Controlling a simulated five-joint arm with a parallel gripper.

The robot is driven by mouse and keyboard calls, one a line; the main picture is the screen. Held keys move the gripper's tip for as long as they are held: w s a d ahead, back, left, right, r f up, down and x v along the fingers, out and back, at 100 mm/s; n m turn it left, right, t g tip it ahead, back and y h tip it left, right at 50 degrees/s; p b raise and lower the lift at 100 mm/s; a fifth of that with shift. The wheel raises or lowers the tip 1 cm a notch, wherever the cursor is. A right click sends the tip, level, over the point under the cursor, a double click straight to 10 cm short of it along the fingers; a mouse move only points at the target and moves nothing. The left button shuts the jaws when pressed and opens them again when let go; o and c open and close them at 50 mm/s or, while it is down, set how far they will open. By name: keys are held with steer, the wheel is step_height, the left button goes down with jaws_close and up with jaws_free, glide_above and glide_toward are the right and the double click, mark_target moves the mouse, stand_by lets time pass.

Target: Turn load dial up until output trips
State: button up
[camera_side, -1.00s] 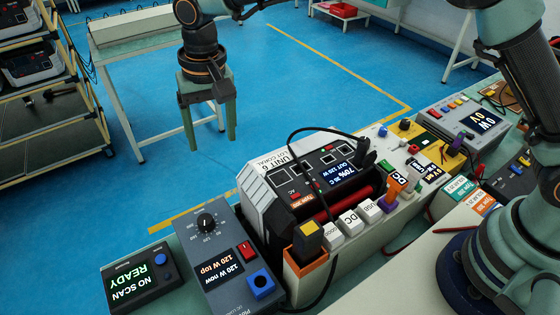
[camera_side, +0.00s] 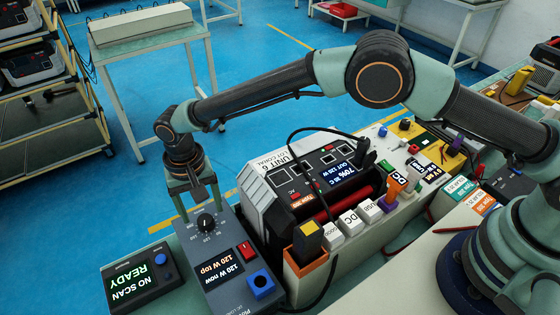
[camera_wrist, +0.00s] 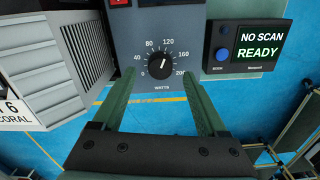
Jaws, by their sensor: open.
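The load dial (camera_side: 207,222) is a black round knob with a white pointer on a grey load box (camera_side: 226,262). In the wrist view the dial (camera_wrist: 160,66) has a watt scale from 0 to 200, and its pointer aims near 120. The box screen reads "120 W now" and "120 W top". My gripper (camera_wrist: 157,85) is open, its two green fingers on either side of the dial in the picture; I cannot tell whether they touch it. The unit (camera_side: 316,168) labelled UNIT 6 CORAL shows 70%, 39 C and OUT 120 W.
A scanner box (camera_side: 140,279) reading NO SCAN, READY stands left of the load box. An orange bin (camera_side: 304,266) and labelled plugs (camera_side: 350,221) crowd the right.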

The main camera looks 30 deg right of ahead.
mark_target(205, 219)
steer(key=shift+f, duration=1.45)
jaws_close()
steer(key=shift+m, duration=2.4)
jaws_free()
step_height(205, 219, up, 12)
steer(key=shift+r, duration=0.1)
